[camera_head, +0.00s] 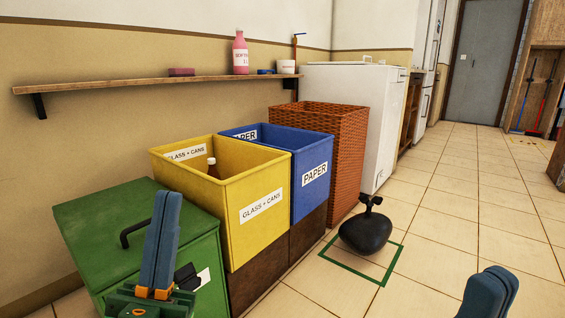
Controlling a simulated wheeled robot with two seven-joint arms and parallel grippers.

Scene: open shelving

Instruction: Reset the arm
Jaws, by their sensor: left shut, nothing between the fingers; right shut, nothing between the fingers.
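My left gripper (161,245) points upward at the lower left, in front of the green lidded bin (95,225). Its blue fingers are shut together with nothing between them. My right gripper (488,292) shows only its blue fingers at the bottom edge, right of centre. They are shut and empty, over the tiled floor. The rest of the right gripper is cut off by the frame.
A yellow bin (228,222) holding a brown bottle (212,168), a blue paper bin (312,178) and a wicker basket (345,140) line the wall. A black bag (366,232) sits within a green floor outline (384,277). A wall shelf (130,84) hangs above. Floor at right is clear.

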